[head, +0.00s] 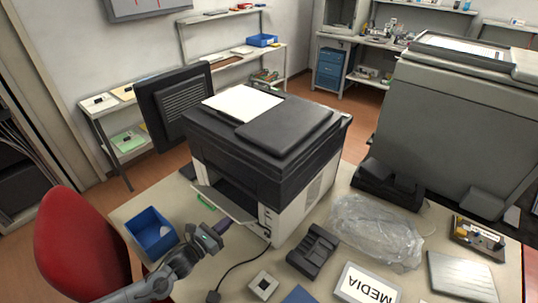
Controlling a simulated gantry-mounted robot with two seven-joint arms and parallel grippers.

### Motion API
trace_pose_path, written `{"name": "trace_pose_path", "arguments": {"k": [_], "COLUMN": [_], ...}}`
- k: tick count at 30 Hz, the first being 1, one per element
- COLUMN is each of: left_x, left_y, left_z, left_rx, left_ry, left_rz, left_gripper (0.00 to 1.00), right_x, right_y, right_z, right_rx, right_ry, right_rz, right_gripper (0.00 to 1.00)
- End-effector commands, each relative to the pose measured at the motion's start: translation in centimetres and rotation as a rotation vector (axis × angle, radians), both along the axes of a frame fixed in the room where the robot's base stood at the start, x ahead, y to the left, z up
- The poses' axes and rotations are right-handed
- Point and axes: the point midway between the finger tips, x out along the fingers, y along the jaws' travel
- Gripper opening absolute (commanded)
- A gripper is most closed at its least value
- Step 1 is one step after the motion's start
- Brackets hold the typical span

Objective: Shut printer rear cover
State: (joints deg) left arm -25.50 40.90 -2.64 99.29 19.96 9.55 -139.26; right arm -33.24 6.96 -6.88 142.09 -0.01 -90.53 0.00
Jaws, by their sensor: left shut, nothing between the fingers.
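The printer (265,150), with a black upper body and white lower body, stands on the table in the middle of the head view. A pale flap (222,204) hangs open low on the printer's near left face. My left gripper (222,228) is shut and empty, in front of this flap and well short of the louvred panel. My right gripper is not in view.
A blue bin (151,232) and red chair (80,245) are at left. A black cable runs in front of the printer. A black cartridge (313,250), clear plastic bag (375,230) and MEDIA box (367,284) crowd the right. A large grey copier (455,125) stands behind.

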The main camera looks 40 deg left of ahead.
Motion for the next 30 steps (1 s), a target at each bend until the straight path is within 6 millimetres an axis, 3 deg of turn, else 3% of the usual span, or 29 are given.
{"name": "trace_pose_path", "arguments": {"k": [12,30], "left_x": [1.6,2.3], "left_y": [0.1,0.1], "left_z": [1.7,1.9], "left_rx": [0.001,0.000], "left_ry": [-0.003,-0.001], "left_rz": [0.000,0.000], "left_gripper": [0.00,0.00], "right_x": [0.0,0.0], "right_y": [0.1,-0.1], "right_z": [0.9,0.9], "right_rx": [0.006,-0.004], "right_ry": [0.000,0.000], "right_rz": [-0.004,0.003], "right_gripper": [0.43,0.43]}}
